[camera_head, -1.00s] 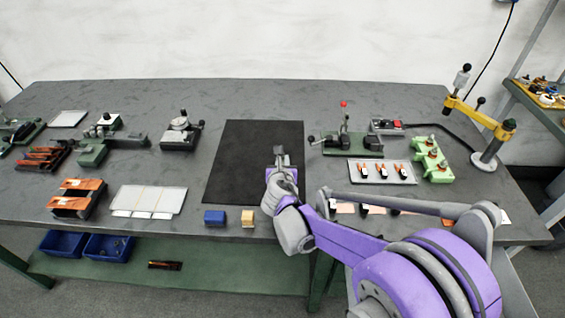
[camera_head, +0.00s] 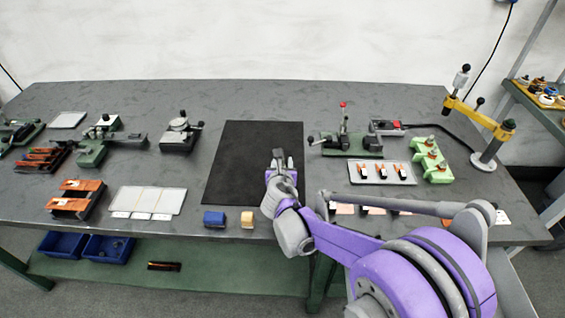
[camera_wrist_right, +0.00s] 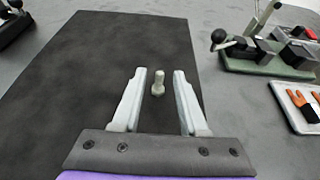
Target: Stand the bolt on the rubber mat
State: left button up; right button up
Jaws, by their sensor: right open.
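The black rubber mat (camera_head: 240,155) lies flat near the middle of the bench; it also fills much of the right wrist view (camera_wrist_right: 95,75). My right gripper (camera_head: 281,157) is over the mat's right side. In the right wrist view the right gripper (camera_wrist_right: 163,75) has its two pale fingers apart. The small grey bolt (camera_wrist_right: 158,82) is seen between the fingertips, clear of both. It appears to stand upright on the mat, wider end down. In the head view I cannot make the bolt out clearly at the gripper. My left gripper is not in view.
A green-based clamp (camera_head: 340,142) and a tray with orange-tipped parts (camera_head: 382,172) stand right of the mat. The mat's left part is bare.

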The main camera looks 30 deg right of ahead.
jog(key=p+v, duration=0.1)
jog(key=v, duration=1.1)
